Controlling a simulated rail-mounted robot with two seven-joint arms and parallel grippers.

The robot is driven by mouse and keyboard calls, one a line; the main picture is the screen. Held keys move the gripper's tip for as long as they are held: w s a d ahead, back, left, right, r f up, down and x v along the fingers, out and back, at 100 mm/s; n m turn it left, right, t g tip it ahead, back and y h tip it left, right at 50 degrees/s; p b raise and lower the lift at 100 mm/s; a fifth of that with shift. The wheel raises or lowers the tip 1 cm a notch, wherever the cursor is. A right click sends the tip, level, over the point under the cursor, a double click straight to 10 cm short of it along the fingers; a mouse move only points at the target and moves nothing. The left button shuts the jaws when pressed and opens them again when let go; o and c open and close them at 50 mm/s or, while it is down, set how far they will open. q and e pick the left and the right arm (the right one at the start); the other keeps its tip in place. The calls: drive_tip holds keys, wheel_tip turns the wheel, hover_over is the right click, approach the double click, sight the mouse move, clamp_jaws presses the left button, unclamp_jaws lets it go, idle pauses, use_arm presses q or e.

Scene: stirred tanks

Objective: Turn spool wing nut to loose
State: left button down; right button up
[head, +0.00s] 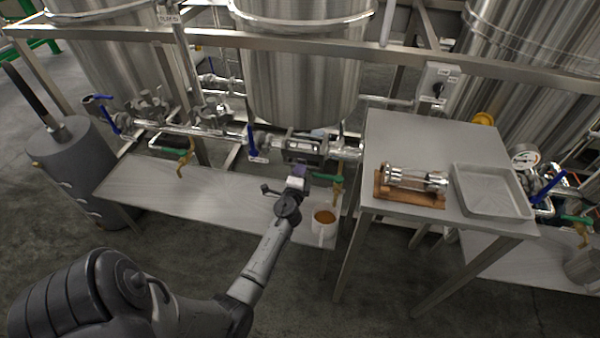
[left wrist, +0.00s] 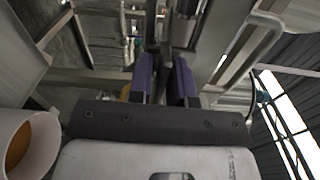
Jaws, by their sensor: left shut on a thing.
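The pipe spool (head: 303,148) is a dark and silvery section in the line below the middle tank. My left gripper (head: 300,172) is right at its lower side, coming from the front. In the left wrist view the gripper's two purple fingers (left wrist: 163,75) stand close together, shut on a small part between them. The wing nut itself is hidden by the fingers and too small to make out, so I cannot tell how it is turned. My right gripper is not in view.
A white cup (head: 324,231) with brown content stands below the spool, near my left arm. A steel table (head: 400,135) at right carries a glass-and-metal piece on a wooden cradle (head: 409,194) and a tray (head: 491,207). Blue-handled (head: 252,138) and green-handled (head: 176,153) valves line the pipe.

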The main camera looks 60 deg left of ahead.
use_arm(q)
drive_tip(key=shift+n, duration=0.3)
drive_tip(key=c, duration=1)
unclamp_jaws()
drive_tip(key=shift+c, duration=0.2)
drive_tip(key=shift+s+d, duration=0.35)
drive_tip(key=shift+d, duration=0.1)
drive_tip(key=v, duration=1.2)
drive_tip(key=shift+s+d, duration=0.25)
